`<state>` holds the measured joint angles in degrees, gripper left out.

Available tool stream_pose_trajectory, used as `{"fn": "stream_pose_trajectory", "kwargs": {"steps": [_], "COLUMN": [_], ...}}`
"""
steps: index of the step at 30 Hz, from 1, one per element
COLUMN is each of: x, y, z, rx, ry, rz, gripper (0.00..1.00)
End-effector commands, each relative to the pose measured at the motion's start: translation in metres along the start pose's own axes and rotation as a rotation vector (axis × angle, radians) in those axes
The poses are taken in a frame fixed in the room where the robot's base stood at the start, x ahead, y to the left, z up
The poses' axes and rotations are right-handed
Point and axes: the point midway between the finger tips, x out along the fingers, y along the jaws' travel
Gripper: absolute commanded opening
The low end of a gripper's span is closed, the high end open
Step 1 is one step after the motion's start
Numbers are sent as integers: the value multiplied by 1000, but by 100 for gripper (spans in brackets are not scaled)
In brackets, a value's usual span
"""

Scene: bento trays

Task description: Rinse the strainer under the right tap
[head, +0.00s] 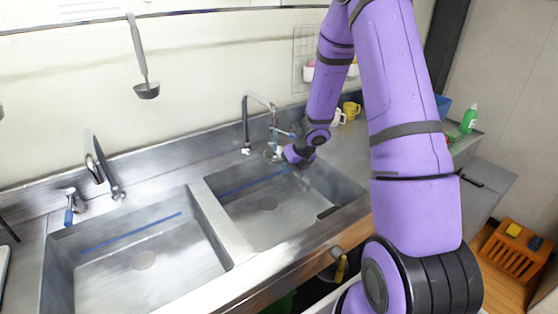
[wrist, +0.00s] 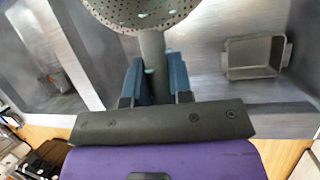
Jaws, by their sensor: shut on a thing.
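My gripper (head: 288,158) is over the back of the right sink basin (head: 268,205). It is shut on the strainer's handle; the handle (wrist: 153,62) stands between the two blue fingers in the wrist view. The strainer's perforated grey bowl (wrist: 140,12) is cut off by the top edge there. In the head view the strainer (head: 271,155) is small, just below the right tap (head: 262,99). Small pale blue-green spots lie on the bowl and handle in the wrist view, perhaps water drops. The tap lever's position is too small to tell.
The left basin (head: 143,260) has its own tap (head: 98,165). A small rectangular holder (wrist: 252,57) hangs at the right basin's front wall. Cups (head: 350,110) and a green bottle (head: 469,119) stand to the right. A ladle (head: 146,90) hangs on the wall.

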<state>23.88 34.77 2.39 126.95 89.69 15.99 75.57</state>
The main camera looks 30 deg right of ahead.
Motion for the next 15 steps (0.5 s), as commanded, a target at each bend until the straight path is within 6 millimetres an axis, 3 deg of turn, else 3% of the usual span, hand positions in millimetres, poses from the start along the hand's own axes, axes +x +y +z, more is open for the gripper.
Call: {"fn": "stream_pose_trajectory", "kwargs": {"steps": [15], "x": [-13], "y": [-2], "z": [-30], "rx": [0], "ry": [0], "rz": [1], "gripper": [0]}}
